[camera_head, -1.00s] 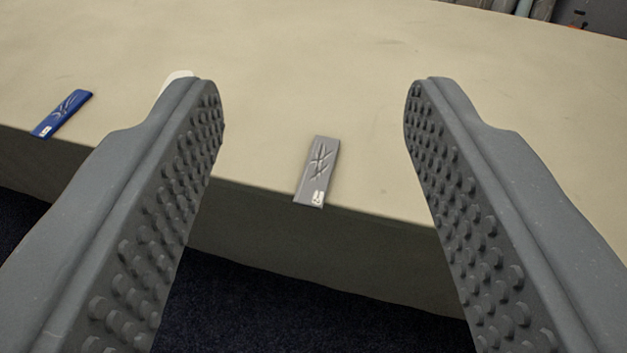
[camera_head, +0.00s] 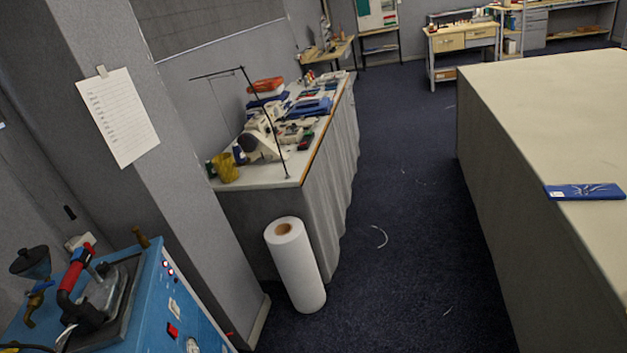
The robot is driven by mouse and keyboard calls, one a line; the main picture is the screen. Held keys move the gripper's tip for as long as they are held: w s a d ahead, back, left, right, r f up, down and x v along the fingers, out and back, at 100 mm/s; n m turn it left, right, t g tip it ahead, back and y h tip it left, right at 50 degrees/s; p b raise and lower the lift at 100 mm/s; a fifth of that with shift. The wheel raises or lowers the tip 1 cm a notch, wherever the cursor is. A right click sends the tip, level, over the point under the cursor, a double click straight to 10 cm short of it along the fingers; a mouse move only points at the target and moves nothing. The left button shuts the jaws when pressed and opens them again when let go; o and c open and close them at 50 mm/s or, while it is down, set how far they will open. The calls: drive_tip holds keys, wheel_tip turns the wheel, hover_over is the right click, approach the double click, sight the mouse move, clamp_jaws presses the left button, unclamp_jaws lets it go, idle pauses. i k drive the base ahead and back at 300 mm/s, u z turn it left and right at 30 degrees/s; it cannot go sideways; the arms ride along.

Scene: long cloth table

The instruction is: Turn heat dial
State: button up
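A blue ironing unit (camera_head: 150,290) stands at the lower left, cut off by the picture's edge. An iron (camera_head: 100,295) with a red and black handle rests on its top. The unit's front panel has small red lights, a red switch (camera_head: 172,330) and a round white-faced part (camera_head: 192,346) partly cut off at the bottom edge. I cannot tell whether that round part is the heat dial. No dial can be clearly made out. My gripper is not in this view.
The long cloth table (camera_head: 565,110) is at the right, with a blue packet (camera_head: 585,191) near its edge. A white roll (camera_head: 295,265) stands on the floor by a sewing table (camera_head: 330,190). A grey pillar (camera_head: 150,150) rises behind the unit. Dark carpet between the tables is mostly clear.

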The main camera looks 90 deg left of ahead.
sight(103, 266)
drive_tip(key=u, duration=0.7)
drive_tip(key=i, duration=0.1)
drive_tip(key=u, duration=2.8)
drive_tip(key=k, duration=0.9)
drive_tip(key=u, duration=0.2)
drive_tip(key=i, duration=0.9)
drive_tip(key=u, duration=0.3)
